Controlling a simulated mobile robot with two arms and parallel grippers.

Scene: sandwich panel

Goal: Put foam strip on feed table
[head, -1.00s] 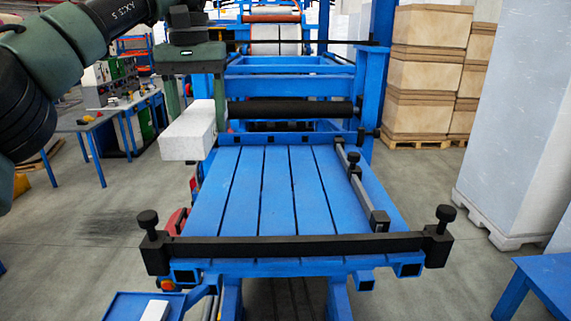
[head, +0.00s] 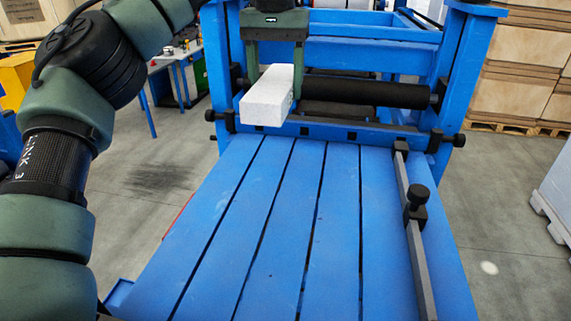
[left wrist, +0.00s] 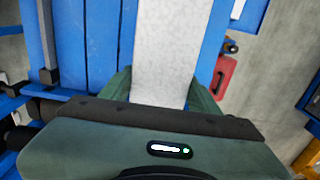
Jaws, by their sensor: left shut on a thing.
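The white foam strip (head: 268,97) is held by my left gripper (head: 276,68) above the far end of the blue feed table (head: 335,210), near its left side in the head view. The left gripper's fingers close on the strip from both sides. In the left wrist view the strip (left wrist: 172,50) runs away from between the green fingers (left wrist: 162,92), with blue table slats (left wrist: 100,40) beside and below it. The strip appears raised above the table, not resting on it. My right gripper is not in view.
A black roller (head: 365,92) spans the blue frame at the table's far end. A dark guide rail (head: 418,240) with a knob runs along the table's right side. The slats between are bare. Stacked boxes (head: 520,80) stand at the back right.

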